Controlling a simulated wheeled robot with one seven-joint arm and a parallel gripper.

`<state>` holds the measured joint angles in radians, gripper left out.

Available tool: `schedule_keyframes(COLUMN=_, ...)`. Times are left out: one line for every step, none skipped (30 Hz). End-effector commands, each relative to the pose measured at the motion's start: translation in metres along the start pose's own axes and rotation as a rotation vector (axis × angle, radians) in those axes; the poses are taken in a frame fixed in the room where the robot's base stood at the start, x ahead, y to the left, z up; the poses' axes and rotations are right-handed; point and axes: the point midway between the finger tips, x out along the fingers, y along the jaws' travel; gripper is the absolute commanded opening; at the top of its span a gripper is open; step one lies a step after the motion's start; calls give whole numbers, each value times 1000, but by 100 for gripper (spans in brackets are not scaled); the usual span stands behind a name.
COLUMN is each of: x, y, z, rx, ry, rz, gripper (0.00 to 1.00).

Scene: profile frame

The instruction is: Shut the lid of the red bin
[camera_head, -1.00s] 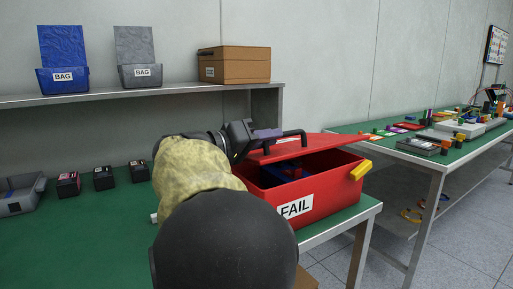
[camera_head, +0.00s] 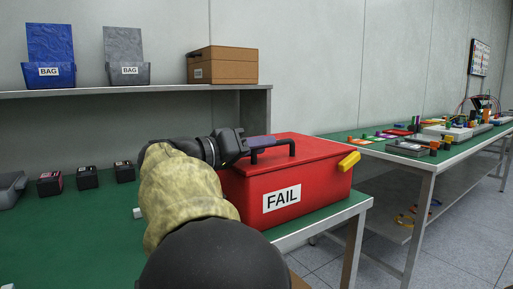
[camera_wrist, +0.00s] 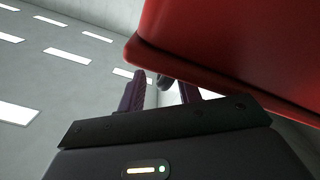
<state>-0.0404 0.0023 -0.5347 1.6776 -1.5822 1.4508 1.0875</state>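The red bin (camera_head: 312,187) with a white FAIL label stands at the right end of the green table. Its red lid (camera_head: 310,147) lies down flat on the bin, with no gap showing along the front. The lid has a black handle (camera_head: 291,148). My gripper (camera_head: 262,142) is at the left part of this handle, just above the lid. In the wrist view my gripper (camera_wrist: 163,97) has its two purple fingers apart, with a dark piece, seemingly the handle, between or just beyond them. The red lid's underside or edge (camera_wrist: 235,45) fills the upper right there. Contact is unclear.
A yellow latch (camera_head: 349,161) sticks out at the bin's right. Several small black boxes (camera_head: 87,177) stand on the green table at left. A shelf (camera_head: 110,92) behind holds blue and grey bins and a brown box (camera_head: 222,65). Another table (camera_head: 440,155) is at right.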

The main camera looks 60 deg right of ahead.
Motion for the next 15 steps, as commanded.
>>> schedule_keyframes(x=0, y=0, z=0, rx=0, ry=1, rz=-1, gripper=34)
schedule_keyframes(x=0, y=-1, z=0, rx=0, ry=1, rz=-1, gripper=34)
schedule_keyframes(x=0, y=-1, z=0, rx=0, ry=1, rz=-2, gripper=34)
schedule_keyframes(x=-1, y=-1, z=0, rx=0, ry=2, rz=-2, gripper=34)
schedule_keyframes(x=-1, y=-1, z=0, rx=-1, ry=2, rz=-3, gripper=34)
schedule_keyframes(x=-2, y=-1, z=-1, rx=-1, ry=2, rz=-3, gripper=34)
schedule_keyframes(x=-4, y=-1, z=-1, rx=-1, ry=3, rz=-4, gripper=34)
schedule_keyframes(x=-6, y=-1, z=-1, rx=-1, ry=3, rz=-4, gripper=34)
schedule_keyframes(x=-9, y=-2, z=-1, rx=-1, ry=3, rz=-5, gripper=34)
schedule_keyframes(x=-13, y=-2, z=-2, rx=-1, ry=4, rz=-6, gripper=34)
schedule_keyframes(x=-16, y=-2, z=-2, rx=-1, ry=4, rz=-6, gripper=34)
schedule_keyframes(x=-22, y=-1, z=-2, rx=-1, ry=5, rz=-7, gripper=34)
schedule_keyframes(x=-27, y=-1, z=-2, rx=-1, ry=5, rz=-7, gripper=34)
schedule_keyframes(x=-33, y=-1, z=-3, rx=-1, ry=6, rz=-8, gripper=34)
schedule_keyframes(x=-40, y=-1, z=-3, rx=-2, ry=6, rz=-7, gripper=34)
